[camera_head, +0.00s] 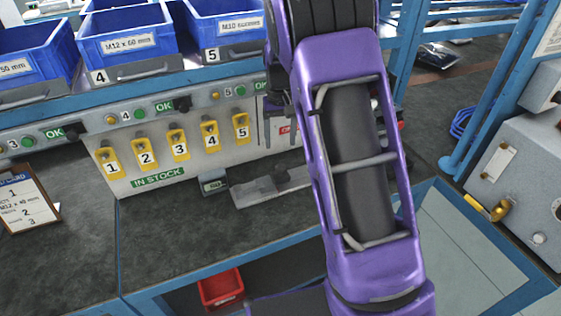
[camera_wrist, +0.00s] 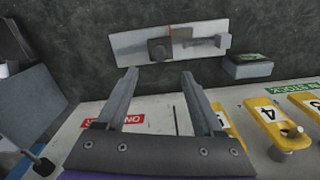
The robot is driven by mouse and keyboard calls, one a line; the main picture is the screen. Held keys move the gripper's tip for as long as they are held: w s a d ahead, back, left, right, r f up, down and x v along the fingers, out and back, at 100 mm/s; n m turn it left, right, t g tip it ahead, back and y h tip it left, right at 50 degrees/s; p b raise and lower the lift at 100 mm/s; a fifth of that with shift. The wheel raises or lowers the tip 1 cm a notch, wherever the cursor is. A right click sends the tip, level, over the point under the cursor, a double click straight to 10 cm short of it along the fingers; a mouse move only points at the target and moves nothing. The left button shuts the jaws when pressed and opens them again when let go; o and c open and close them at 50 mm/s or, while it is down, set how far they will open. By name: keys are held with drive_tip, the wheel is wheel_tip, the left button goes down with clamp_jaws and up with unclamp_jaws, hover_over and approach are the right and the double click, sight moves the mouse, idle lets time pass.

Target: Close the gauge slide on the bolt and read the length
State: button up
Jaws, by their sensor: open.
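The gauge is a pale flat plate (camera_head: 258,193) on the dark bench top, partly hidden by my arm in the head view. In the wrist view its plate (camera_wrist: 128,43) carries a dark block with a round knob (camera_wrist: 158,50), which looks like the slide. A grey bolt-like piece (camera_wrist: 205,42) lies along the plate to the right of the block; a small space seems to separate them. A small readout box (camera_head: 215,184) stands at the plate's end; its digits are not legible. My gripper (camera_wrist: 160,78) is open and empty, its fingertips short of the plate.
A white panel with several numbered yellow tags (camera_head: 179,145) stands behind the gauge. Blue bins (camera_head: 124,40) sit above it. A card (camera_head: 27,202) stands at left, a red bin (camera_head: 221,287) below the bench.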

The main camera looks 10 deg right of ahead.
sight(280, 165)
wheel_tip(280, 165, down, 8)
drive_tip(key=shift+f+b, duration=0.2)
drive_tip(key=shift+b, duration=0.1)
clamp_jaws()
drive_tip(key=a, duration=0.4)
drive_tip(key=shift+s+r, duration=0.1)
drive_tip(key=shift+s, duration=0.3)
unclamp_jaws()
wheel_tip(280, 165, up, 17)
drive_tip(key=p, duration=0.2)
drive_tip(key=shift+r, duration=0.2)
